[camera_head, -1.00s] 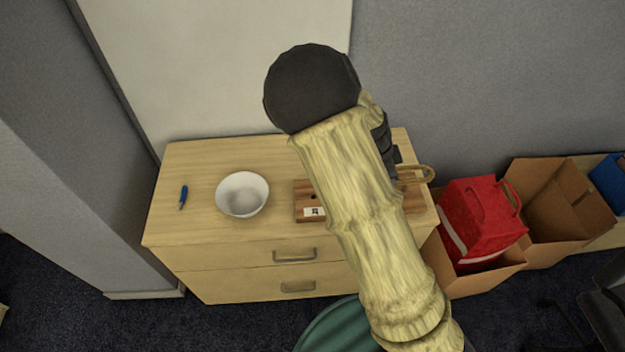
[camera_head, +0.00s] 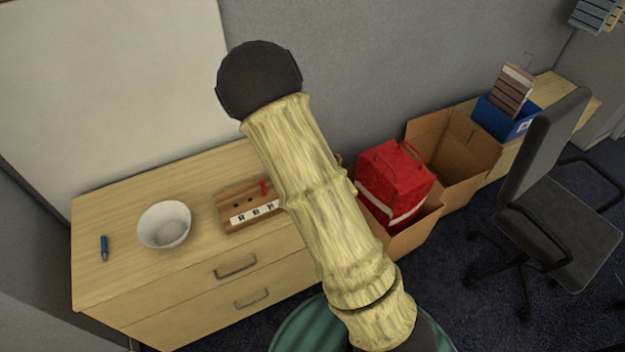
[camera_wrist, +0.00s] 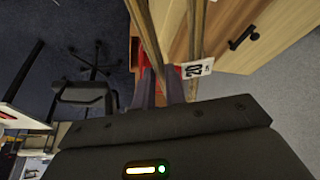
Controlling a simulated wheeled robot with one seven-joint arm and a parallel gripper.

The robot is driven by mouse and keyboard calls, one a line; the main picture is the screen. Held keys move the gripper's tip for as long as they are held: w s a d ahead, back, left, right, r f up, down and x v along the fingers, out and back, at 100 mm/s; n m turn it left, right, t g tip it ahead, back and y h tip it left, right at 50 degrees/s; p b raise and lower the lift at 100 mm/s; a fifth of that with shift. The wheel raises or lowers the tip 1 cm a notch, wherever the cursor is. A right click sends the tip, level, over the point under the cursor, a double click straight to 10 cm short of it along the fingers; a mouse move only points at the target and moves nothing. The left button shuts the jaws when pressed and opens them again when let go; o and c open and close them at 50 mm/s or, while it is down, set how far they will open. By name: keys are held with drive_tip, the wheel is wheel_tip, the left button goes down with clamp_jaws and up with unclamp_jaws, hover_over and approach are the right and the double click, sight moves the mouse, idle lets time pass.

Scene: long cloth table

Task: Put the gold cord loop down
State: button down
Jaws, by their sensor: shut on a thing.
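My gripper (camera_wrist: 162,88) is shut on the gold cord loop (camera_wrist: 148,35). In the wrist view, two strands of the loop run up from the fingers, spread apart. The far end of the loop is out of that view. In the head view my arm hides the gripper and most or all of the loop. A wooden board (camera_head: 232,206) with a white label, dark holes and a red peg lies on the dresser (camera_head: 195,258), its right part behind my arm.
A white bowl (camera_head: 164,224) and a blue pen (camera_head: 104,248) stand left of the board. Right of the dresser are a red bag (camera_head: 393,185) in a carton, an open carton (camera_head: 452,150), a blue bin (camera_head: 507,118) and an office chair (camera_head: 560,205). Bare dresser top lies around the bowl.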

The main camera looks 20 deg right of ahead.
drive_tip(key=s+a+f+n+t+y, duration=0.1)
drive_tip(key=s+a+f+n+y, duration=0.2)
drive_tip(key=f+n, duration=0.7)
drive_tip(key=shift+f+t, duration=0.3)
drive_tip(key=shift+f, duration=0.45)
drive_tip(key=shift+a, duration=0.15)
